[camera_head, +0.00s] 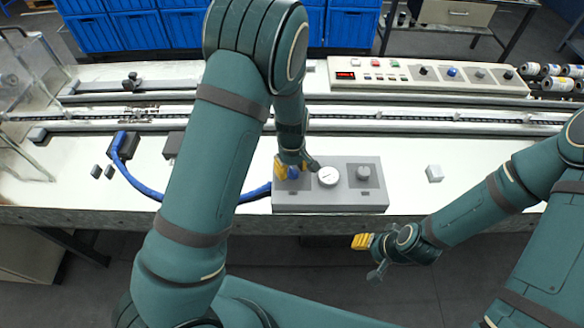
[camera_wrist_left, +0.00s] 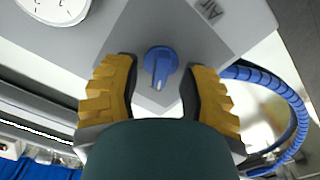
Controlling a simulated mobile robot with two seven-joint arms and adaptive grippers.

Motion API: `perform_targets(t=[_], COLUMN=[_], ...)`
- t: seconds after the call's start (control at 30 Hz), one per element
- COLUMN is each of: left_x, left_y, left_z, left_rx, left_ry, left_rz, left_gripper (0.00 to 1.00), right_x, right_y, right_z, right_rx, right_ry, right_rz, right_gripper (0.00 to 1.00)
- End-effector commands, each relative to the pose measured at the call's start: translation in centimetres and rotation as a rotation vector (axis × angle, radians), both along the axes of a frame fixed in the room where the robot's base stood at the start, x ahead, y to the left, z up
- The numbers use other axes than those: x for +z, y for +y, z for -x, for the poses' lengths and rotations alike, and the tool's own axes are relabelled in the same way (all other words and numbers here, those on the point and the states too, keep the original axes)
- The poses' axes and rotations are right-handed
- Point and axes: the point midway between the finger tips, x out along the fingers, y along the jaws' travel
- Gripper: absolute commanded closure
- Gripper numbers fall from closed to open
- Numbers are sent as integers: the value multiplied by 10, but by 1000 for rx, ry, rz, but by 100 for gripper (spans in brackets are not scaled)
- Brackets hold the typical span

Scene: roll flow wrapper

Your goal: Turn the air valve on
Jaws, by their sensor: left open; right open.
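The air valve (camera_wrist_left: 161,66) is a blue knob with a lever-like handle on a grey panel box (camera_head: 331,200). In the left wrist view it sits between the two yellow fingers of my left gripper (camera_wrist_left: 160,95), which is open around it with gaps on both sides. The lettering "AIR" shows on the panel beside it. In the head view my left gripper (camera_head: 291,171) is over the left part of the box, and the blue knob (camera_head: 293,173) is partly hidden by it. My right gripper (camera_head: 370,256) is open and empty, in front of the table edge.
A round white gauge (camera_head: 328,176) and a grey knob (camera_head: 363,173) are on the same box. A blue hose (camera_head: 140,187) runs to its left side. A control panel (camera_head: 425,75) with buttons stands behind the conveyor rail. A small white block (camera_head: 434,173) lies to the right.

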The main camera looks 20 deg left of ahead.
Motion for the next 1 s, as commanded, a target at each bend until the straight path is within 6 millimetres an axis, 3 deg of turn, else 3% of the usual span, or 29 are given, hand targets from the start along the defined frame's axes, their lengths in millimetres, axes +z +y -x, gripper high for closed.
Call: perform_targets(t=[0.13, 0.27, 0.67, 1.0], left_x=[0, 0, 0, 0], left_y=[0, 0, 0, -1], left_z=[0, 0, 0, -1], left_rx=[0, 0, -25, -226], left_ry=[0, 0, 1, 1], left_rz=[0, 0, 1, 1], left_gripper=[55, 100, 100, 100], right_x=[0, 0, 0, 0], right_y=[0, 0, 0, 0], right_z=[0, 0, 0, 0], right_rx=[0, 0, 0, 0], right_ry=[0, 0, 0, -1], right_rz=[0, 0, 0, 0], right_gripper=[53, 53, 53, 53])
